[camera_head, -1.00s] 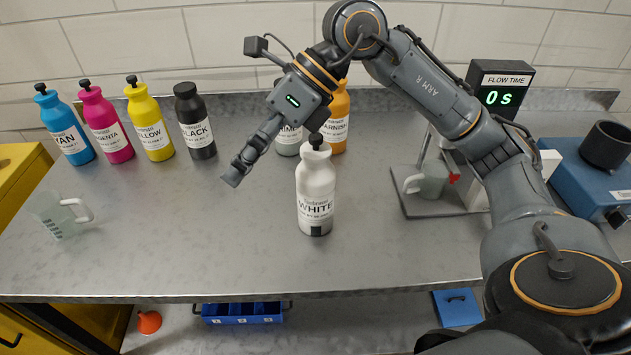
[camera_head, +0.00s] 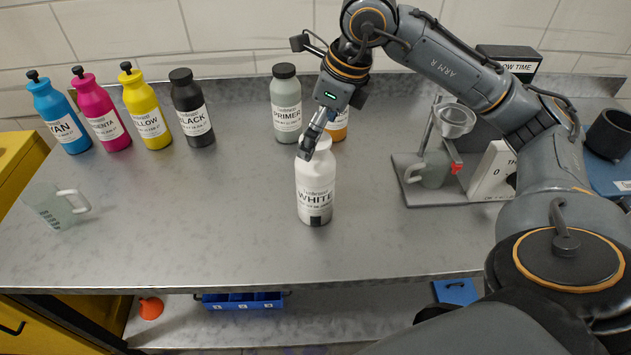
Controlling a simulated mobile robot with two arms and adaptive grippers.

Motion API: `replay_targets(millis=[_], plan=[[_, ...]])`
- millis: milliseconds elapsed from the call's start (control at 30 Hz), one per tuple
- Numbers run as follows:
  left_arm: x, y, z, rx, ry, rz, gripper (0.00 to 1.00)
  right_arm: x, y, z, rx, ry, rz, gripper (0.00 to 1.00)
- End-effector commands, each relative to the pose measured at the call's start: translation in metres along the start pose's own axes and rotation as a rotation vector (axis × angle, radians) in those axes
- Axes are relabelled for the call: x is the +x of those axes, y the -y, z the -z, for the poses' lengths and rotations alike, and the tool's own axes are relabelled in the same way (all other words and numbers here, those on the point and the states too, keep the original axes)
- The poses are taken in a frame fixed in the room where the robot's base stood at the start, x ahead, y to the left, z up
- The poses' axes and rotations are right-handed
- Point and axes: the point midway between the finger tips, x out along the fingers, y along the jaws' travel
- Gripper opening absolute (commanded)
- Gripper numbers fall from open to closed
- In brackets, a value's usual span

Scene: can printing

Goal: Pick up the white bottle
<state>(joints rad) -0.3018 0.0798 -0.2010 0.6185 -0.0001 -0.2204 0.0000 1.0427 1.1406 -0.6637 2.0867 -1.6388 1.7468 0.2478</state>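The white bottle (camera_head: 316,200) stands upright on the grey metal bench, its "WHITE" label facing me. My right gripper (camera_head: 306,152) comes down from behind at the top of the bottle and covers its cap from view. Its fingers overlap the bottle's neck in the picture. I cannot tell whether they touch it, or whether they are open or shut. My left gripper is out of view.
The primer bottle (camera_head: 286,115) and an orange bottle (camera_head: 339,131) stand behind. Cyan (camera_head: 61,125), magenta (camera_head: 104,125), yellow (camera_head: 146,118) and black (camera_head: 191,118) bottles line the back left. A measuring jug (camera_head: 50,207) stands left, a funnel stand (camera_head: 440,195) right. The front bench is clear.

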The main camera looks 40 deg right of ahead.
Motion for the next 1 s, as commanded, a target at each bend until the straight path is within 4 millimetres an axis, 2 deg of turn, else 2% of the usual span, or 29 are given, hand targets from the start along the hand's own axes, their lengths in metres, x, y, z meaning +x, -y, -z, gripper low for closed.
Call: replay_targets(millis=[200,333,633,1000], plan=[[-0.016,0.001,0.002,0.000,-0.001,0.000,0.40,0.028,-0.007,0.000,-0.001,-0.007,-0.005,0.97],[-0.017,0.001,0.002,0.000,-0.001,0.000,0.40,0.045,-0.006,0.000,0.000,-0.005,-0.003,0.97],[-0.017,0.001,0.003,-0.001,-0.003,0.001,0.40,0.051,-0.006,0.000,-0.001,-0.001,-0.002,0.97],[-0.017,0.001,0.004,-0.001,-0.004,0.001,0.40,0.051,-0.006,0.000,0.000,-0.002,-0.002,0.22]])
